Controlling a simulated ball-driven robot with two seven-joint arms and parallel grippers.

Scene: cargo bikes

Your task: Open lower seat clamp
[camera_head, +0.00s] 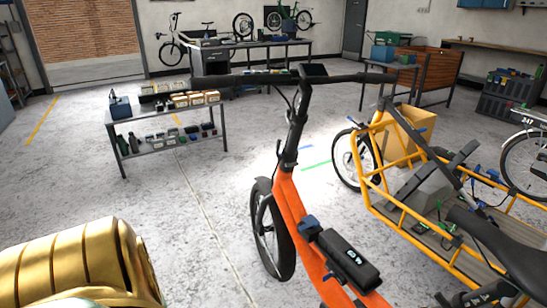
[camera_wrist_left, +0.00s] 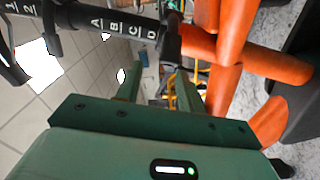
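In the left wrist view a black post (camera_wrist_left: 92,25) marked A, B, C, D runs into a black collar (camera_wrist_left: 172,42) where orange frame tubes (camera_wrist_left: 226,72) meet. This collar looks like a seat clamp; whether its lever is open or closed I cannot tell. My green left gripper (camera_wrist_left: 160,78) has its two fingers apart below the collar, with nothing visible between them. In the head view the orange bike (camera_head: 290,205) stands in front of me; its seat clamp is out of view there. My right gripper is in neither view.
A yellow cargo bike (camera_head: 408,212) stands close on the right, with a black saddle (camera_head: 495,245) near the corner. A low metal table (camera_head: 128,128) with boxes stands at the left back. Floor between table and orange bike is clear.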

